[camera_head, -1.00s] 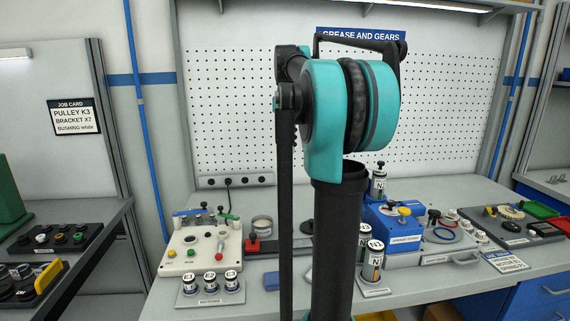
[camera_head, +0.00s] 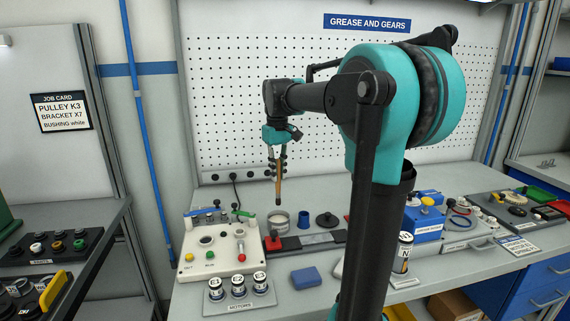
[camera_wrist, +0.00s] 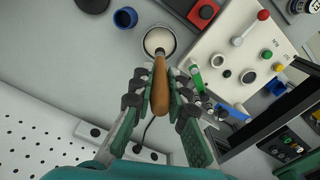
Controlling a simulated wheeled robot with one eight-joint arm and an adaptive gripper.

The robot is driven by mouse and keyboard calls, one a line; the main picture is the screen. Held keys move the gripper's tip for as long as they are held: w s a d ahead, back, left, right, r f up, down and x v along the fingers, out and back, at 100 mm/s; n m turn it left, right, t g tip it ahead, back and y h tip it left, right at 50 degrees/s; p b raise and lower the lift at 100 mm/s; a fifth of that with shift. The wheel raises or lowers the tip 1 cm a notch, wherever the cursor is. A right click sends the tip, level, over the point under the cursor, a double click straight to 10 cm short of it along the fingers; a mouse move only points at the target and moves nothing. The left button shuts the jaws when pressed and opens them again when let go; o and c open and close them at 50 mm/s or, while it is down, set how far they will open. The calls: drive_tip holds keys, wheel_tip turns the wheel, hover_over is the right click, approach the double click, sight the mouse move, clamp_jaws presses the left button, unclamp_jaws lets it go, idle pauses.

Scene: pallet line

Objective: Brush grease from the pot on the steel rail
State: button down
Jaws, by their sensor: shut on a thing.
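My gripper (camera_head: 277,168) is shut on a brush (camera_head: 279,190) with a wooden handle, held roughly upright with its tip downward. The brush handle also shows between my fingers in the wrist view (camera_wrist: 161,92). The grease pot (camera_head: 278,224), a round pale cup, stands on the bench just below the brush. In the wrist view the brush's far end overlaps the pot's pale opening (camera_wrist: 159,38); I cannot tell if it touches the grease. The steel rail (camera_head: 317,238) appears as a grey strip on a dark base, right of the pot, partly behind my arm.
A white panel (camera_head: 217,262) with knobs and a red-topped lever stands left of the pot. A red block (camera_head: 273,243) sits in front of it, and a blue cup (camera_head: 304,220) beside it. Labelled motors (camera_head: 238,292) and a blue block (camera_head: 306,278) are nearer the front.

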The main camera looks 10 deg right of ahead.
sight(278, 189)
drive_tip(key=shift+f, duration=3.15)
drive_tip(key=shift+r, duration=3.5)
